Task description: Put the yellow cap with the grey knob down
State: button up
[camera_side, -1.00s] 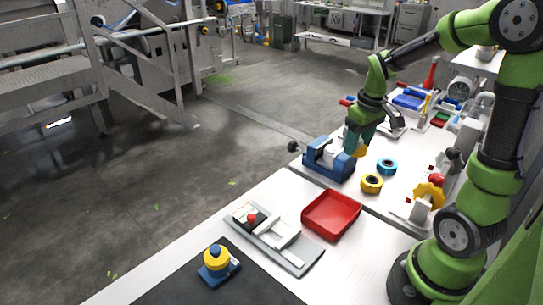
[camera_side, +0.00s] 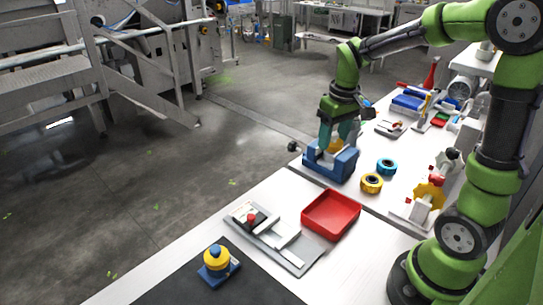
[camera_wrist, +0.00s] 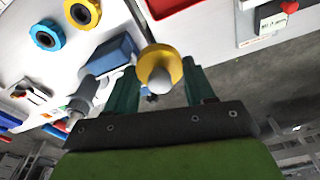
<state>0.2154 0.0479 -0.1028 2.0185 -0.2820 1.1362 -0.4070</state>
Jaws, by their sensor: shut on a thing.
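The yellow cap with the grey knob (camera_wrist: 160,68) is between the two fingers of my gripper (camera_wrist: 163,80) in the wrist view, its grey knob toward the camera. My gripper (camera_side: 337,140) is shut on the cap. In the side view the cap (camera_side: 335,146) shows as a small yellow patch between the fingers, just over or in front of the blue vise (camera_side: 345,168). The side view does not tell whether the cap touches the vise. The blue vise also shows in the wrist view (camera_wrist: 110,55), beside the cap.
A yellow ring (camera_side: 371,184) and a blue ring (camera_side: 387,167) lie right of the vise. A red tray (camera_side: 331,214), a grey fixture with a red knob (camera_side: 275,240) and a blue block with a yellow cap (camera_side: 217,262) stand nearer the front. White table is clear between them.

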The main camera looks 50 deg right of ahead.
jog(key=w+a+r+n, duration=0.2)
jog(key=w+a, duration=0.2)
jog(key=a, duration=0.6)
jog(key=m, duration=0.2)
send_near(329, 217)
jog(key=f, duration=0.6)
jog(key=shift+w+d+f, duration=0.1)
jog(key=shift+w+d, duration=0.05)
jog(key=shift+w, duration=0.15)
jog(key=shift+f, duration=0.1)
jog(key=o, duration=1.2)
jog(key=shift+c, duration=0.2)
jog(key=s+a+r+t+y, duration=0.1)
jog(key=s+a+r+t, duration=0.1)
jog(key=r, duration=0.9)
jog(key=s+a+r+m+t+y, duration=0.1)
jog(key=a+r+t, duration=0.3)
jog(key=r, duration=0.8)
jog(key=shift+s+a+r, duration=0.25)
jog(key=shift+s+a, duration=0.2)
jog(key=shift+a, duration=0.45)
